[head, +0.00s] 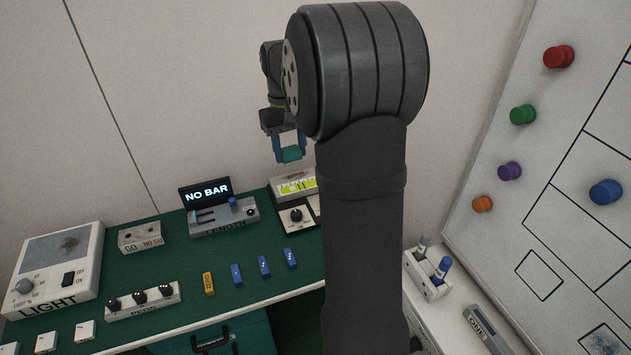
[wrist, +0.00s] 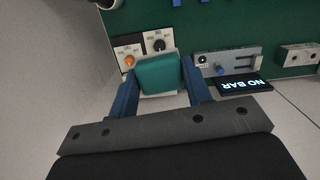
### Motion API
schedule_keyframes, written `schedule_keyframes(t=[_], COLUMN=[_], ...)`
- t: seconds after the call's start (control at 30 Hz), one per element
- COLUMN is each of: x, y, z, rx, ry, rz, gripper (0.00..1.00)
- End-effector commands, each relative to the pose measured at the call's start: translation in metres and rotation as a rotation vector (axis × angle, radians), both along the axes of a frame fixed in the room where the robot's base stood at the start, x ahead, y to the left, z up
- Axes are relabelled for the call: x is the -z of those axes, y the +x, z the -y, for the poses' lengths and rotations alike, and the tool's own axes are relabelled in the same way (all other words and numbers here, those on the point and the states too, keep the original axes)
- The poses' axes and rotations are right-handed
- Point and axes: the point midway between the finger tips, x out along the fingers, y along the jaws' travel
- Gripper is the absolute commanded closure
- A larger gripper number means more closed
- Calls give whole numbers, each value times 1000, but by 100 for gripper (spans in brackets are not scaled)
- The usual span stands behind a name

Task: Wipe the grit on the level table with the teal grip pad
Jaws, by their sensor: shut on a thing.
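My gripper (head: 290,148) is shut on the teal grip pad (head: 291,155) and holds it in the air above the back of the green bench. In the wrist view the teal pad (wrist: 160,76) sits between the two blue fingers of my gripper (wrist: 161,88). Below the pad in the head view is a unit with a yellow-green level vial (head: 297,186), partly hidden by my arm. I cannot tell whether this is the level table. I can make out no grit on it; the pad also covers part of the knob panel (wrist: 157,47) in the wrist view.
A NO BAR display (head: 206,192) and its grey fixture (head: 222,219) stand left of the vial unit. A GO/NO GO block (head: 140,237), LIGHT box (head: 60,265) and several small blue blocks sit on the bench. A wall panel with coloured knobs stands at right. My arm hides the middle.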

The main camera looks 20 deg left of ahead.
Motion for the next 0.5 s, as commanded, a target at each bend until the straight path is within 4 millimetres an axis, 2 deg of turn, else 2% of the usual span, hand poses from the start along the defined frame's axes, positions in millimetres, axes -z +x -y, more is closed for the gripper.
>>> schedule_keyframes(t=[0.1,0.3,0.5], x=[-22,-48,-30], y=[-1,-4,13], z=[-18,-40,-49], rx=[81,185,27], ry=[2,0,12], rz=[2,1,3], gripper=[74,74,74])
